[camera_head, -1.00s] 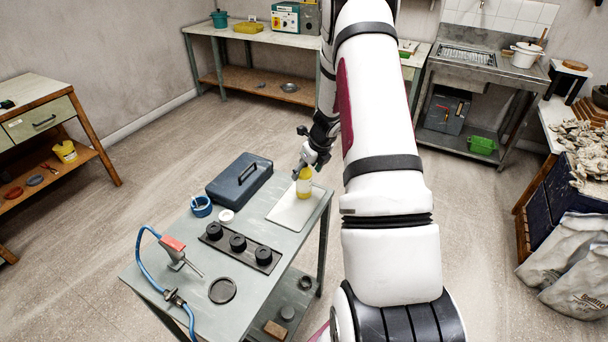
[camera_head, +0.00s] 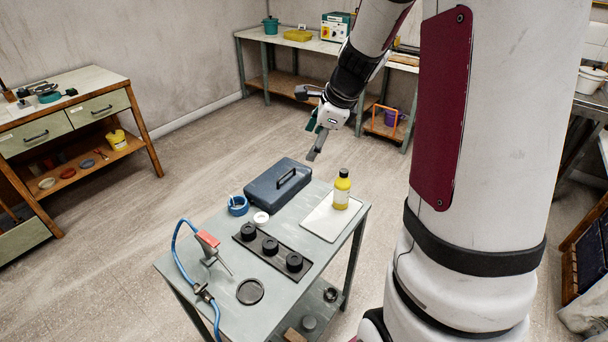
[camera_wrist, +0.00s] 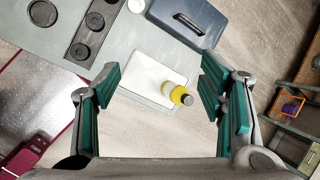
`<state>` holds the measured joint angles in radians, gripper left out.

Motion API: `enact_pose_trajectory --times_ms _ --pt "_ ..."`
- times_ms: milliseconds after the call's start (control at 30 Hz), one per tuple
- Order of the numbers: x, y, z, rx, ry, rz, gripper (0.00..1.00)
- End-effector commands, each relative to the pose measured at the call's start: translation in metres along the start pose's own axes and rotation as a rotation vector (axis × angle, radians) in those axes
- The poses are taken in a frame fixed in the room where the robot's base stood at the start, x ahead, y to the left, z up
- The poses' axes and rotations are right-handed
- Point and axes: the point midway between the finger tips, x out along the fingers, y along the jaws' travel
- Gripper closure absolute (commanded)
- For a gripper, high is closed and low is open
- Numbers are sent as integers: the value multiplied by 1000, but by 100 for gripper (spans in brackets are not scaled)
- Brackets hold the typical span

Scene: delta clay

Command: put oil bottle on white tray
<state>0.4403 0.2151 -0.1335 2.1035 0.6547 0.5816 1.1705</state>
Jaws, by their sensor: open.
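The oil bottle (camera_head: 342,190), yellow with a black cap and a pale label band, stands upright on the white tray (camera_head: 318,222) near its far right side. The tray lies flat on the grey table. My gripper (camera_head: 314,150) is raised above and behind the table, apart from the bottle. In the wrist view my gripper (camera_wrist: 160,95) is open and empty, its green-lined fingers spread wide. The oil bottle (camera_wrist: 181,96) and the white tray (camera_wrist: 145,75) show between and beyond the fingers.
A dark toolbox (camera_head: 278,187) lies left of the tray. A black holder with several round pieces (camera_head: 270,247), a blue tape roll (camera_head: 237,205) and a blue-hosed torch (camera_head: 208,245) share the grey table (camera_head: 190,287). The air around the bottle is clear.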

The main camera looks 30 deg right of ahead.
Motion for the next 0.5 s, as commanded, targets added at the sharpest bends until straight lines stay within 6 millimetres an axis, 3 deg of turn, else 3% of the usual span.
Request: enact_pose_trajectory --times_ms 33,200,333,500 --pt "-20 15 23 -154 -15 0 36" --pt "-74 72 71 -668 -38 11 36" --pt "-110 119 90 -1058 -36 9 36" --pt "-151 178 95 -1558 -6 2 36"
